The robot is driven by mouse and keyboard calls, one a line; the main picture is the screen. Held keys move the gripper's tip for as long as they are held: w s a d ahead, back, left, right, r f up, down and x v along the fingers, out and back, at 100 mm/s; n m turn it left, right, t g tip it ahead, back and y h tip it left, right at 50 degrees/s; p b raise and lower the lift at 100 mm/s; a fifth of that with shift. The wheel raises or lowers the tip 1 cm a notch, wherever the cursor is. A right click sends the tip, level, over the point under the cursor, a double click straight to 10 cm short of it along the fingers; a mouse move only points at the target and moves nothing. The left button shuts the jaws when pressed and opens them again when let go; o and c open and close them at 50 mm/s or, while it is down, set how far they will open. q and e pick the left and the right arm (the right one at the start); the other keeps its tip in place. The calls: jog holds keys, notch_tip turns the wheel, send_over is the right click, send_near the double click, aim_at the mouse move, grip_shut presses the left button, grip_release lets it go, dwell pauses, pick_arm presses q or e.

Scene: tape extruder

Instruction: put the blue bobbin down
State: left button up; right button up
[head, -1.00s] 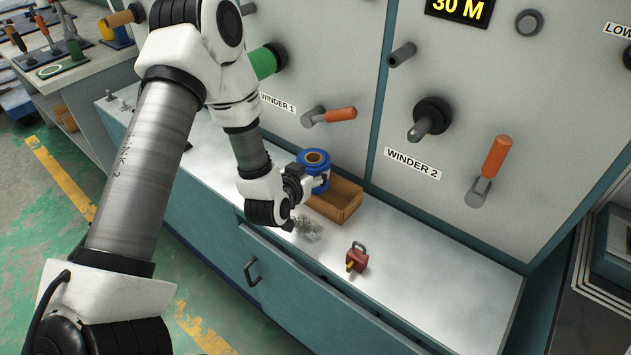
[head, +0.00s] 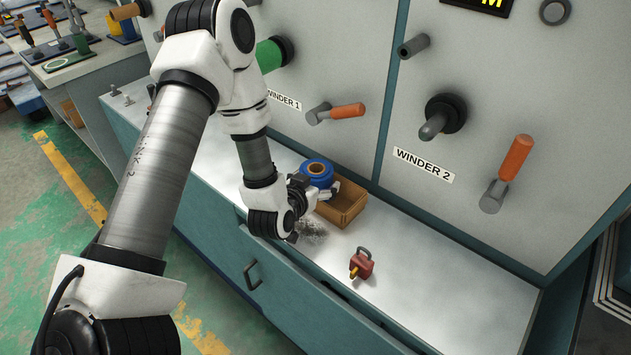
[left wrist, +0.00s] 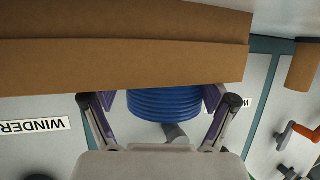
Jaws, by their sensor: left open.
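The blue bobbin (head: 318,170), with a tan core ring on top, stands upright at the left end of an open cardboard box (head: 350,214) on the bench. In the left wrist view, its ribbed blue side (left wrist: 165,103) shows between my fingers, and the box wall (left wrist: 120,65) hides one end of it. I cannot tell whether it rests inside the box or just behind it. My left gripper (head: 318,193) is open around the bobbin, with a visible gap at the left finger in the wrist view. My right gripper is not in view.
A red padlock (head: 362,264) lies on the metal bench (head: 440,285), right of a pile of grey shavings (head: 312,231). The machine panel behind carries the Winder 2 shaft (head: 440,118) and orange-handled levers (head: 515,160). The bench's right part is clear.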

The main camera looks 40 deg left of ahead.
pick_arm(q)
jog(key=shift+r, duration=0.3)
jog(key=v, duration=0.5)
jog(key=shift+f, duration=0.1)
jog(key=p+v, duration=0.7)
jog(key=p, duration=0.3)
